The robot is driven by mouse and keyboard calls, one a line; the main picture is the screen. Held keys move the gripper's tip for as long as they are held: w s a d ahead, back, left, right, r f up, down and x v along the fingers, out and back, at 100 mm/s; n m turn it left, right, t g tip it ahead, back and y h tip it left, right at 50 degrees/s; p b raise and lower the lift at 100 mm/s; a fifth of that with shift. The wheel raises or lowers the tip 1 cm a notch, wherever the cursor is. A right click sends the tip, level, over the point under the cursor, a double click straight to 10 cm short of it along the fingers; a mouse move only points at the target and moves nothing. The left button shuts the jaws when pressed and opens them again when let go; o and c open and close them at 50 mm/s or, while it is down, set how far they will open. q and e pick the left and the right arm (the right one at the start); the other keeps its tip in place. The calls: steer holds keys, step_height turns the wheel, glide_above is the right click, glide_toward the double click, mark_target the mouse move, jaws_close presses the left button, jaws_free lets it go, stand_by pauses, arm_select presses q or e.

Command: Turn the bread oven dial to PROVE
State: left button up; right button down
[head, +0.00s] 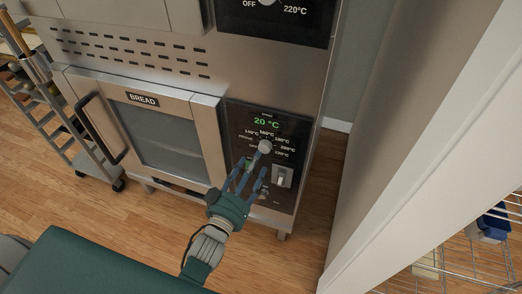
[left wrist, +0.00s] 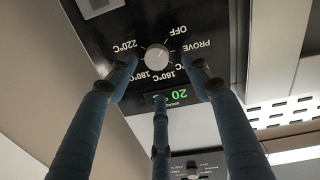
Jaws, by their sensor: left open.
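The bread oven dial (head: 265,146) is a round grey knob on the black control panel (head: 293,126), right of the door labelled BREAD. The green display (head: 266,122) above it reads 20 °C. My left gripper (head: 253,166) is open just below and in front of the dial. In the left wrist view the panel appears upside down. There, the dial (left wrist: 157,55) lies between the spread blue fingers (left wrist: 160,62), with visible gaps beside it. PROVE (left wrist: 194,48) and OFF (left wrist: 178,31) are readable. I cannot tell clearly where the dial points. My right gripper is not in view.
A light switch-like rocker (head: 282,176) sits below the dial. The oven door has a black handle (head: 101,128). Another oven panel (head: 278,20) is above. A wheeled rack (head: 95,165) stands left, and a white wall edge (head: 420,130) rises at right.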

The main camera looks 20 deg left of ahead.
mark_target(263, 148)
arm_select(q)
steer(key=w, duration=0.6)
steer(key=shift+w+d+p, duration=0.3)
steer(key=shift+d, duration=0.1)
steer(key=c, duration=1.1)
